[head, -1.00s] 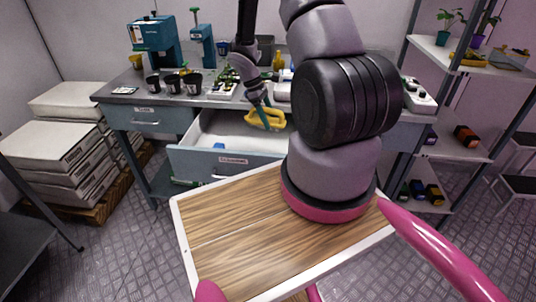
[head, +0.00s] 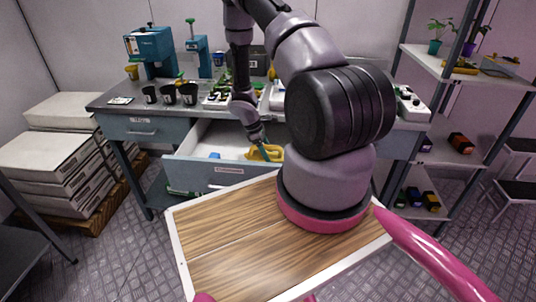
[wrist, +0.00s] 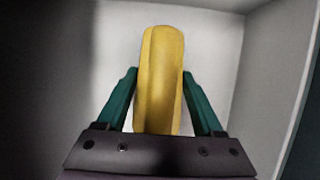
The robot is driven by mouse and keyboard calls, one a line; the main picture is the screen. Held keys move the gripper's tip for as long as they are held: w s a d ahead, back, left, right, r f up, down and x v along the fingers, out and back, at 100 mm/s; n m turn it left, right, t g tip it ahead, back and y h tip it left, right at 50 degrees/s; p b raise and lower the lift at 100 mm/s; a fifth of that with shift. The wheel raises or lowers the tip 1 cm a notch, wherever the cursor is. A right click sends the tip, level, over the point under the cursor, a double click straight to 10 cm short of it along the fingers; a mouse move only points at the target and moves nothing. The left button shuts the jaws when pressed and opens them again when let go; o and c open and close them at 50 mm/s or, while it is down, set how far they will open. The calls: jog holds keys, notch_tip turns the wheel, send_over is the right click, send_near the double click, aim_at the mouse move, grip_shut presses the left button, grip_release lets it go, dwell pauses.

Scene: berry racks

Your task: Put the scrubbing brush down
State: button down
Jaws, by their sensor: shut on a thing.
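The scrubbing brush (head: 272,153) is yellow and shows in the head view inside the open drawer's outline. My gripper (head: 263,148) with its green fingers reaches down over the drawer and is shut on the brush. In the wrist view the brush (wrist: 160,80) stands lengthwise between the two green fingers of my gripper (wrist: 160,74), with pale drawer walls around it. The open drawer (head: 220,172) has a grey-blue front with a label. I cannot tell whether the brush touches the drawer floor.
A small blue thing (head: 214,156) lies in the drawer. A shelf rack (head: 450,100) stands at the right. White boxes (head: 50,165) are stacked at the left.

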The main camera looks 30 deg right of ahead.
grip_release()
jog(key=shift+f, duration=0.1)
